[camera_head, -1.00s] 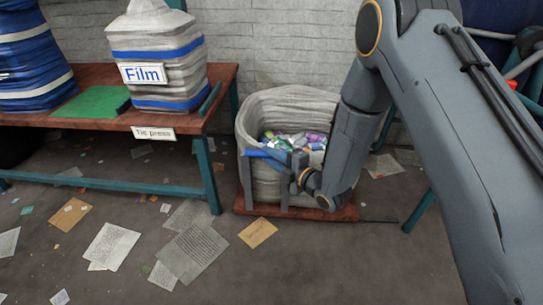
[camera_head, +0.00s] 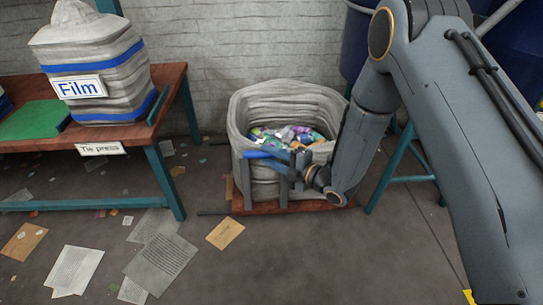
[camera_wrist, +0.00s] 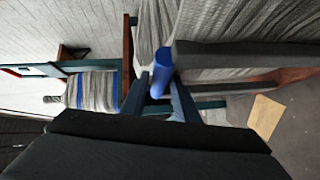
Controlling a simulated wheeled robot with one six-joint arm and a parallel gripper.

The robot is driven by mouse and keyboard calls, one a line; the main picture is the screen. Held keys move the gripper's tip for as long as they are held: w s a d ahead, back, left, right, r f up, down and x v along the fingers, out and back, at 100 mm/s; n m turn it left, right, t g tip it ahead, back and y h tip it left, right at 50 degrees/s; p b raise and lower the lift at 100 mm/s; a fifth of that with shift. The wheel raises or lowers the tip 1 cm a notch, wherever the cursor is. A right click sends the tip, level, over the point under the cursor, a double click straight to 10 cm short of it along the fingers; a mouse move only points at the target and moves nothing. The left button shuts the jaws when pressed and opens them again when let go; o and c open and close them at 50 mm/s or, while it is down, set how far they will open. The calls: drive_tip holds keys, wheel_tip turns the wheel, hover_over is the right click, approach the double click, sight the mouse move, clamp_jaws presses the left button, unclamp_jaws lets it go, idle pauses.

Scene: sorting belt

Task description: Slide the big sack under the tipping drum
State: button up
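The big sack (camera_head: 240,115) is a grey-white open bag filled with small colourful pieces. It stands upright on a low red-brown board (camera_head: 300,206) with grey posts. A blue handle (camera_head: 256,154) runs across the front of the sack. My gripper (camera_head: 284,163) is at this handle. In the wrist view, the blue handle (camera_wrist: 161,72) sits between the two fingers of my gripper (camera_wrist: 163,90), which look closed around it. The tipping drum appears to be the dark blue body (camera_head: 362,48) at the upper right, on a teal stand (camera_head: 403,165), partly hidden by my arm.
A bench (camera_head: 168,90) at left carries a sack labelled Film (camera_head: 100,60) and a green pad (camera_head: 35,120). A Tie press sign (camera_head: 101,149) hangs on its edge. Papers (camera_head: 160,258) lie on the floor. The floor right of the board is mostly clear.

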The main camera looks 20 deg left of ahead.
drive_tip(key=shift+o, duration=0.9)
drive_tip(key=shift+d, duration=0.1)
drive_tip(key=p+v, duration=0.2)
drive_tip(key=v, duration=0.5)
drive_tip(key=shift+d+p, duration=0.35)
drive_tip(key=shift+p, duration=0.05)
